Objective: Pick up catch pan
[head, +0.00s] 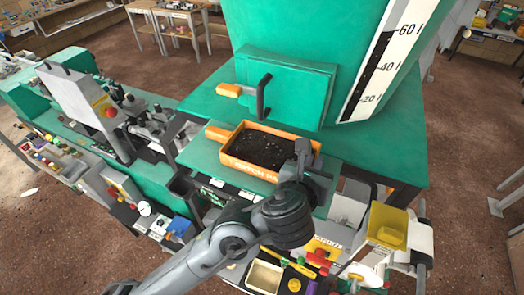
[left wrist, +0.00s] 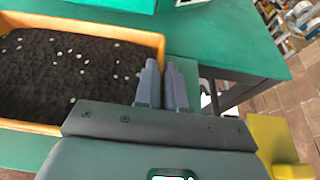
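The catch pan (head: 244,168) is an orange tray with a handle on its left and dark, speckled material inside. In the head view it is at the green shelf below the machine's door; I cannot tell whether it rests on the shelf or is slightly raised. My left gripper (head: 303,148) is at the pan's right end. In the left wrist view, the left gripper's fingers (left wrist: 163,82) are close together on either side of the right wall of the pan (left wrist: 120,33), and look shut on it. The fingers hide part of that wall. My right gripper is not in view.
The green machine (head: 290,40) has a door with a dark handle (head: 263,97) above the pan. A yellow-topped unit (head: 388,228) and small coloured parts stand at the lower right. A cluttered green workbench (head: 130,125) stands at the left.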

